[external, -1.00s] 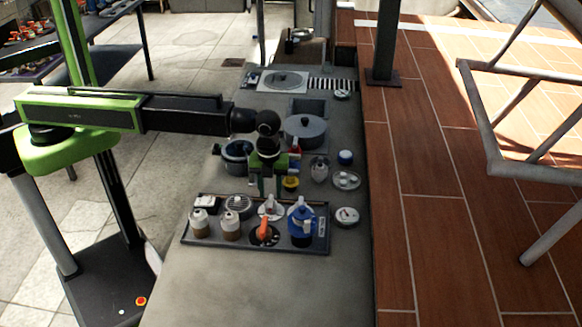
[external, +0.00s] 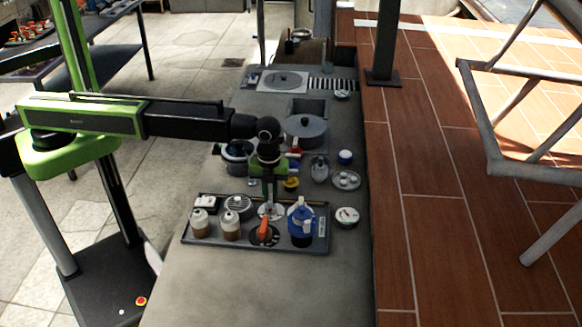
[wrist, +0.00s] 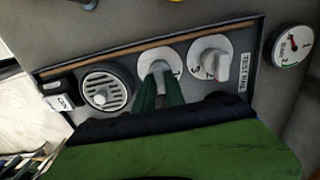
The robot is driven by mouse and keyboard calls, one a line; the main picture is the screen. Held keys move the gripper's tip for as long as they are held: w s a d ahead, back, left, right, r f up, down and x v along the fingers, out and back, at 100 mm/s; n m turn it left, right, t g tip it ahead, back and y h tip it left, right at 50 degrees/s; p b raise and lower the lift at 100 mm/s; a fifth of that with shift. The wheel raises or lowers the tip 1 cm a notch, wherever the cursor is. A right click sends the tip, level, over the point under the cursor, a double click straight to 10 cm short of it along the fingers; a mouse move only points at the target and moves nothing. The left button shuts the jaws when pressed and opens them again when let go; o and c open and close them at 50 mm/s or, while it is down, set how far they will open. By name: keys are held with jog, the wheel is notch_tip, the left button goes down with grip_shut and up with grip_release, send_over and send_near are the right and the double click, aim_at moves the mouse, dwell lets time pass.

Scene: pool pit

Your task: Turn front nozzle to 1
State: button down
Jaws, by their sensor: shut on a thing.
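My gripper (wrist: 158,90) has its two green fingers down on the handle of a white round dial (wrist: 158,57) in the wrist view. The fingers are shut on that handle and hide much of it. In the external view my gripper (external: 269,201) reaches down to the same dial (external: 275,213), in the back row of the grey panel (external: 215,250). I cannot read which dial is the front nozzle.
A round vent (external: 239,205) is left of the held dial. An orange handle (external: 263,229) and a blue valve (external: 301,219) stand in front and to the right. A gauge (external: 347,216) is beyond the panel's right edge. The near tabletop is clear.

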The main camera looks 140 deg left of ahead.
jog(key=n, duration=0.5)
jog(key=shift+n, duration=0.3)
jog(key=n, duration=0.6)
dwell(0.5)
jog(key=c, duration=1.4)
grip_release()
jog(key=shift+r, duration=0.1)
